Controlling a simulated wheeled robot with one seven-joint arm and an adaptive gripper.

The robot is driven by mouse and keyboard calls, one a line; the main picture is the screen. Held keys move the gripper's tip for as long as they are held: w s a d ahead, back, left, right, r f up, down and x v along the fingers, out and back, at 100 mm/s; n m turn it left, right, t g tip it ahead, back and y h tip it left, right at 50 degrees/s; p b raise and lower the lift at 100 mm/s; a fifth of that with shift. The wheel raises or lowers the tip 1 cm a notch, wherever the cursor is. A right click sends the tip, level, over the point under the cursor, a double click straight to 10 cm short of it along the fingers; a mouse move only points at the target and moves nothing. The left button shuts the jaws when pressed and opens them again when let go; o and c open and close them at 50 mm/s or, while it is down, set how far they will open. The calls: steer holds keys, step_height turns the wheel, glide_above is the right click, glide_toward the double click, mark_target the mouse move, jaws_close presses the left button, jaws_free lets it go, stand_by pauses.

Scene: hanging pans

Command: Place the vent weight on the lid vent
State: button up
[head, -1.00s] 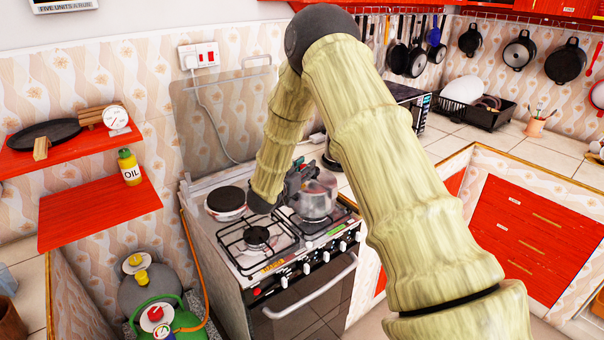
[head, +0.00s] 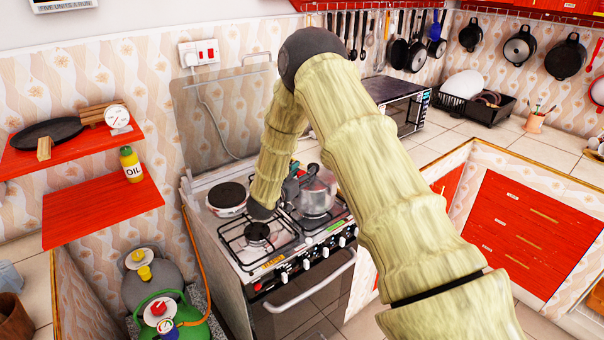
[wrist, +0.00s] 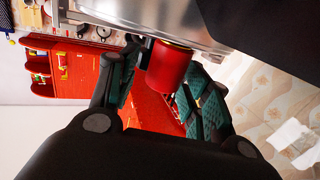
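The silver pot's surface (wrist: 200,20) is right beside the red cylinder. The lid vent cannot be made out.
The stove (head: 255,262) has a dark round plate (head: 226,194) at back left and an empty front burner (head: 257,233). A microwave (head: 408,112) stands on the counter behind my arm. Red shelves (head: 100,208) and gas cylinders (head: 150,290) are at left.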

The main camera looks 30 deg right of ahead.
steer(key=shift+s+a+f+b, duration=0.1)
steer(key=shift+s+a+b, duration=0.05)
steer(key=shift+a+b, duration=0.3)
steer(key=b+v, duration=0.4)
steer(key=v, duration=0.7)
steer(key=shift+a, duration=0.1)
